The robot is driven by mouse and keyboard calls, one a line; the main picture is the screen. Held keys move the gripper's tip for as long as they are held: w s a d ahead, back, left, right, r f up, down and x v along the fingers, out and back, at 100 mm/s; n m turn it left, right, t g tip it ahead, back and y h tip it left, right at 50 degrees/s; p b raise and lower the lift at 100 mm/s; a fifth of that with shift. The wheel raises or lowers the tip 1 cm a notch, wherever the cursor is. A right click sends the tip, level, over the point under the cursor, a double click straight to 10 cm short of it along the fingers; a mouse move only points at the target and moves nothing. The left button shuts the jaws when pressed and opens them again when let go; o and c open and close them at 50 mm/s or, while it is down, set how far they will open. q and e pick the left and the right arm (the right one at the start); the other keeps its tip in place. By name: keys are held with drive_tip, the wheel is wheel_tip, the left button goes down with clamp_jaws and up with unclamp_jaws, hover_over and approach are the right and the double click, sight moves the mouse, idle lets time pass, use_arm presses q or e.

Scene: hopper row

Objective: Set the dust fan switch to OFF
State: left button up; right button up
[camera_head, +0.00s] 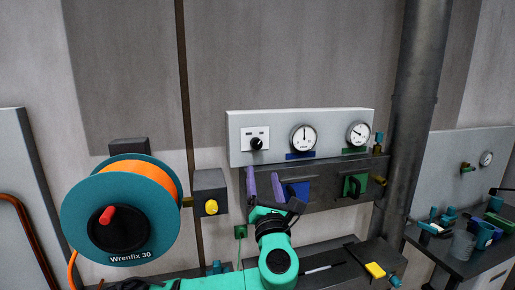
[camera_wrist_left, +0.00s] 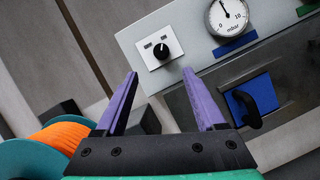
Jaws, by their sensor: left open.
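The dust fan switch looks to be the black rotary knob (camera_head: 256,144) on a small white plate (camera_head: 247,133) at the left of the pale panel. Two small dark labels sit above the knob; their text is too small to read. In the left wrist view the knob (camera_wrist_left: 161,52) shows a light pointer mark, tilted up; I cannot tell which label it selects. My left gripper (camera_head: 262,174) is open and empty, its purple fingers just below the plate in the picture. In the left wrist view the gripper (camera_wrist_left: 160,72) has its fingertips either side of the knob, apart from it. My right gripper is out of view.
Two gauges (camera_head: 303,138) (camera_head: 359,134) sit right of the switch. Below is a dark ledge with a blue flap (camera_head: 298,191) and a green one (camera_head: 354,186). A teal hose reel (camera_head: 75,215) and a grey box with a yellow knob (camera_head: 211,207) stand left.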

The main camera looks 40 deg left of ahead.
sight(258, 145)
use_arm(q)
drive_tip(key=p+x, duration=0.4)
drive_tip(key=x, duration=0.8)
drive_tip(key=shift+a+r+p, duration=0.1)
drive_tip(key=shift+a+p, duration=0.05)
drive_tip(key=shift+p, duration=0.15)
drive_tip(key=shift+w+a, duration=0.2)
drive_tip(key=shift+w, duration=0.15)
